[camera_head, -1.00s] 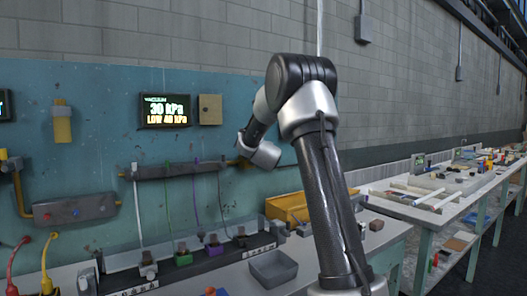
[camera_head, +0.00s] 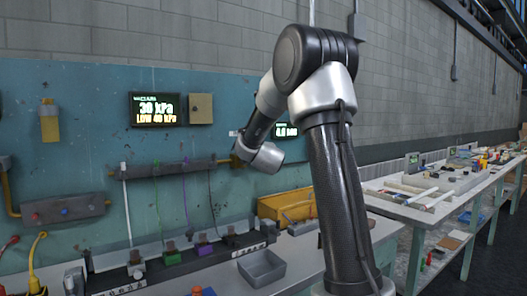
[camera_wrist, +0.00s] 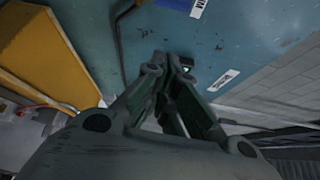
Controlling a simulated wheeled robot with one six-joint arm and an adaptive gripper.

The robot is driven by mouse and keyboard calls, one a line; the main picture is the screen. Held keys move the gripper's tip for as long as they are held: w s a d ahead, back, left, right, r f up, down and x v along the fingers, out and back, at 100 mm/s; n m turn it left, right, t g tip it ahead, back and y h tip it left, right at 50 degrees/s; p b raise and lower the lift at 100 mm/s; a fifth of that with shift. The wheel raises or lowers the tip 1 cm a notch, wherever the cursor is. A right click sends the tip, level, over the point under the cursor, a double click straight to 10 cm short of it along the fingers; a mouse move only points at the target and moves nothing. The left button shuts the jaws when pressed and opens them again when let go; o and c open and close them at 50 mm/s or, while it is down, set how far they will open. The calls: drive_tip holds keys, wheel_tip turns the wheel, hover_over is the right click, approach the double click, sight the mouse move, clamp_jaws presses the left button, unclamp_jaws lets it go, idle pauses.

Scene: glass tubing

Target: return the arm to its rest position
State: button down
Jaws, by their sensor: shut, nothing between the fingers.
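My arm stands upright at the right of centre in the head view, bent at a high elbow, with its forearm reaching down and left toward the blue wall panel (camera_head: 75,100). My gripper shows in the wrist view (camera_wrist: 173,62), its two fingers drawn together at the tips with nothing between them. In the head view the fingers are hidden or too small to make out. Behind the fingers, the wrist view shows the blue panel with white labels.
A vacuum display (camera_head: 158,109) reads 30 kPa, LOW 40 kPa. Below are a manifold (camera_head: 150,169) with thin hoses, a grey bin (camera_head: 262,268) and a yellow box (camera_head: 285,204); the box is close in the wrist view (camera_wrist: 45,55). A cluttered bench (camera_head: 395,208) stands right.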

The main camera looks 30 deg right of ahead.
drive_tip(key=shift+s+a, duration=0.3)
drive_tip(key=shift+s, duration=0.2)
